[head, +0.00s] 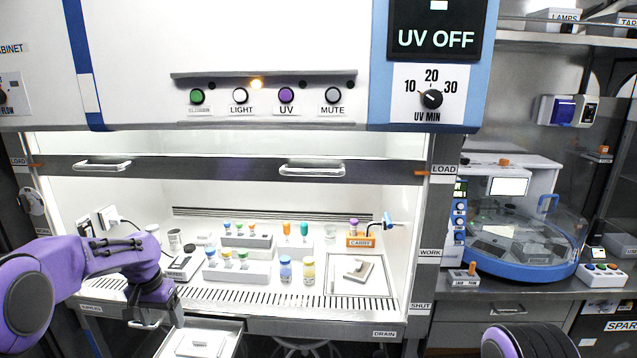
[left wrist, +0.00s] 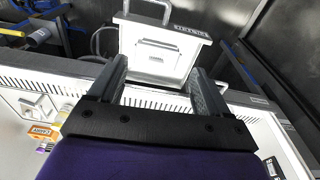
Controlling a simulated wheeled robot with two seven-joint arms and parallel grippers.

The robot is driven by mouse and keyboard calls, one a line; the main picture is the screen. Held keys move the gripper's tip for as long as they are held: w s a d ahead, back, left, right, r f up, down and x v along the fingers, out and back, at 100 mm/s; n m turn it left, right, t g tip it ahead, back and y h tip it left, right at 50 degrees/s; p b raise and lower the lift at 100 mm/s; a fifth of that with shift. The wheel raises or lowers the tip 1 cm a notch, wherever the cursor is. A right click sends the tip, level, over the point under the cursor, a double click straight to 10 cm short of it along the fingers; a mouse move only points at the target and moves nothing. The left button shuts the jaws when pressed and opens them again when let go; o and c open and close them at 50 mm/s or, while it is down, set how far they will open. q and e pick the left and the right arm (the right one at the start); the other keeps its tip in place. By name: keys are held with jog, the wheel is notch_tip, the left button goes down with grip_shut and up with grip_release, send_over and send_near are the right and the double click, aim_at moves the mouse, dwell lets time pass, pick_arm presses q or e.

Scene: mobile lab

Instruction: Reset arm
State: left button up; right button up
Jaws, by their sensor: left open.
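My left arm (head: 90,275) comes in from the left in the head view, bent down in front of the cabinet's front edge. Its gripper is mostly hidden below the purple wrist there. In the left wrist view my left gripper (left wrist: 160,78) shows two dark fingers spread apart with nothing between them. Beyond the fingers is a pulled-out white drawer (left wrist: 185,68) with a handle and a lidded shape inside. The same drawer (head: 228,345) shows at the bottom of the head view. A dark rounded part of my right arm (head: 530,342) shows at the bottom right; its gripper is out of frame.
The cabinet's sash (head: 230,170) is raised. Inside stand racks of vials (head: 240,272), two bottles (head: 308,270), an orange carry rack (head: 360,241) and a tray (head: 380,285). A round blue-rimmed machine (head: 530,262) stands on the right bench.

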pick_arm(q)
notch_tip(320, 180, down, 12)
jog(key=d+n+t+b, duration=0.2)
jog(key=n+t, duration=0.3)
jog(key=s+d+f+n+y+b, duration=0.2)
jog(key=s+f, duration=0.7)
jog(key=f, duration=0.2)
jog(key=s+d+f+g+b, duration=0.1)
jog(key=s+f, duration=0.3)
jog(key=s, duration=0.6)
jog(key=s+f+g+y+b, duration=0.1)
jog(key=s+f+b, duration=0.2)
jog(key=s, duration=0.7)
jog(key=s+d+f+g+b, duration=0.1)
jog(key=s+f, duration=0.4)
jog(key=s, duration=0.5)
jog(key=shift+s+d+f+b, duration=0.25)
jog(key=shift+s+d+b, duration=0.1)
jog(key=shift+b, duration=0.15)
pick_arm(e)
notch_tip(320, 180, down, 10)
jog(key=shift+w, duration=0.4)
jog(key=shift+a+f, duration=0.1)
